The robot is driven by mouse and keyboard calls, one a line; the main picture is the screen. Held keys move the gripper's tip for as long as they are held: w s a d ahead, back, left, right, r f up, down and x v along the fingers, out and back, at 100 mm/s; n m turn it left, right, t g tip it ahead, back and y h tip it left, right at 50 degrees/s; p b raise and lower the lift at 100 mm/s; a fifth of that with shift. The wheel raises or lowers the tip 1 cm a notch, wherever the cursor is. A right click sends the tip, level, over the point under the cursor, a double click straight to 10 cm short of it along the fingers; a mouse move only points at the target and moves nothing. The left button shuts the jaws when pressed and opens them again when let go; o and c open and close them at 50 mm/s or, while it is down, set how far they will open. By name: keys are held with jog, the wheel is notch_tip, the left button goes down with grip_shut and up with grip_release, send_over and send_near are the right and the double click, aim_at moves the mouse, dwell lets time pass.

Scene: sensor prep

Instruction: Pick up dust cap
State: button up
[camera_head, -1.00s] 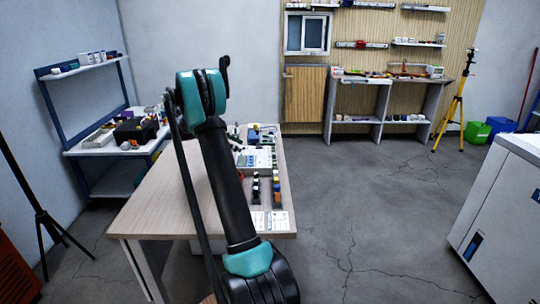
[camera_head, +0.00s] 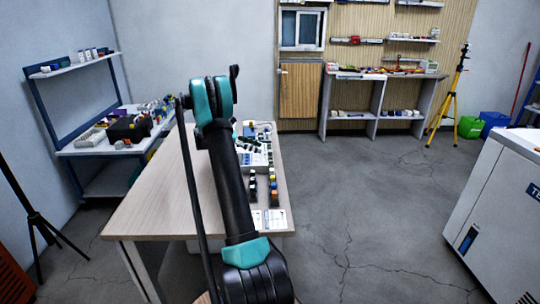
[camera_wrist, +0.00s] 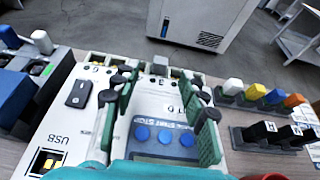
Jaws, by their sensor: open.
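Small caps stand in rows on dark holders: a white one (camera_wrist: 232,87), a yellow one (camera_wrist: 255,91), a blue one (camera_wrist: 274,97) and an orange one (camera_wrist: 293,100), with black pieces (camera_wrist: 270,131) in front. I cannot tell which is the dust cap. My gripper (camera_wrist: 158,76) is open, its two dark green fingers spread over a white panel (camera_wrist: 92,75) with round blue buttons. The cap rows are right of the fingers, apart from them. In the head view my arm partly covers the panel, and the same cap rows (camera_head: 273,186) stand right of my arm.
The wooden table (camera_head: 150,200) has a bare left half. White printed sheets (camera_head: 272,219) lie at its front right. A blue object (camera_wrist: 14,98) and dark holder are at the wrist view's left. A white cabinet (camera_head: 500,210) stands right, with open floor between.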

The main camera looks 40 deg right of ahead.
aim_at(268, 155)
jog(key=shift+x, duration=3)
jog(key=shift+r, duration=0.1)
jog(key=c, duration=0.9)
